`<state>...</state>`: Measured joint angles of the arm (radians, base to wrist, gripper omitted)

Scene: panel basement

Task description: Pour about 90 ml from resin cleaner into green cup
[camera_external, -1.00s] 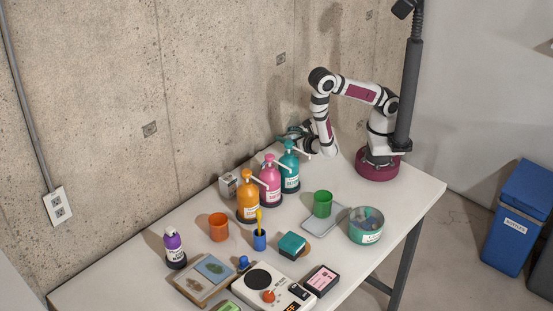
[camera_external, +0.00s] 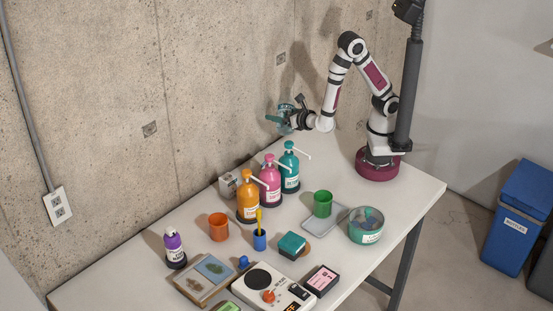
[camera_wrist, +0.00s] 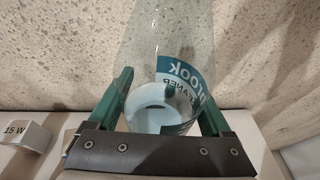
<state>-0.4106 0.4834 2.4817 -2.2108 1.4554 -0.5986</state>
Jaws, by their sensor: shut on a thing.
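The resin cleaner is a clear bottle (camera_wrist: 165,45) with a blue and white label, whose lettering reads mirrored and ends in "CLEANER". My gripper (camera_wrist: 168,95) is shut on it, with a green finger on each side. In the external view my gripper (camera_external: 290,119) is raised above the back of the table near the concrete wall. The bottle is small and hard to make out there, and I cannot tell its tilt.
Teal (camera_external: 290,174), pink (camera_external: 270,184) and orange (camera_external: 246,199) pump bottles stand in a row left of the cup. A round tub (camera_external: 366,226) stands right of it.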

